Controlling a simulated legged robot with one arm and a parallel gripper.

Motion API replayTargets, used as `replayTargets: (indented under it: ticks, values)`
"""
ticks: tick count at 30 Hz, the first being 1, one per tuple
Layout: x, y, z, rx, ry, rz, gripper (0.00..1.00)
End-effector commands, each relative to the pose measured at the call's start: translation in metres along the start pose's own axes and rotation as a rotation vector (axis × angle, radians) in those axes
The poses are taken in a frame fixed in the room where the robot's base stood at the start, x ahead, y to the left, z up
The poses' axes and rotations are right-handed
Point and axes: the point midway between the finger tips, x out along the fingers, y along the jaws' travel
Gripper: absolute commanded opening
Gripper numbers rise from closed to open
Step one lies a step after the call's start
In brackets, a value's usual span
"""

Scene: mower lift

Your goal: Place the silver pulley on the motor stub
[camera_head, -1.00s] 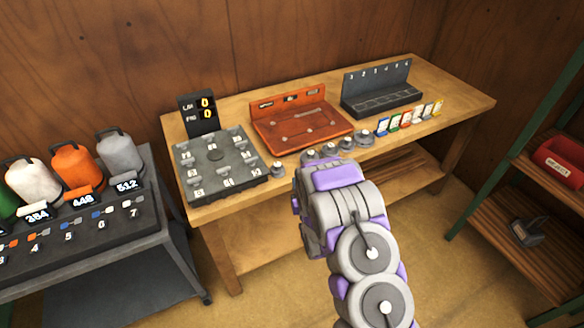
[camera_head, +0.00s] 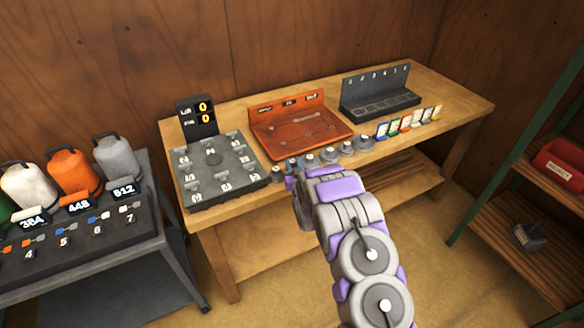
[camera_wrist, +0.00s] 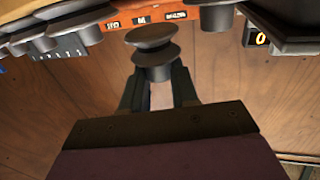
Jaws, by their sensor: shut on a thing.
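My gripper (camera_wrist: 157,90) is shut on a grey pulley (camera_wrist: 152,48) with two wide flanges, held in the fingertips in the wrist view. In the head view my gripper (camera_head: 297,182) is at the bench's front edge, close to the row of pulleys; its fingertips and the held pulley are hard to make out there. The orange board (camera_head: 312,140) with labelled backplate lies behind the row. Its labels show at the top of the wrist view. I cannot make out which part is the motor stub.
Several grey pulleys (camera_head: 329,155) stand along the front edge of the wooden bench (camera_head: 455,90). A dark slotted plate (camera_head: 215,170) with a scoreboard (camera_head: 197,117) is at left. Coloured cards (camera_head: 407,122) and a numbered dark rack (camera_head: 380,98) are at right.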

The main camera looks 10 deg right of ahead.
Motion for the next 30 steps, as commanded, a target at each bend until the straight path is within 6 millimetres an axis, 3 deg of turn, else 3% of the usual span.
replayTargets:
  ticks: [14,20,30]
  values:
    - [0.032,0.002,0.005,0.001,-0.001,0.001,0.00]
    - [0.031,0.002,0.034,0.001,-0.003,0.000,0.00]
    - [0.031,0.002,0.036,0.000,-0.002,0.001,0.00]
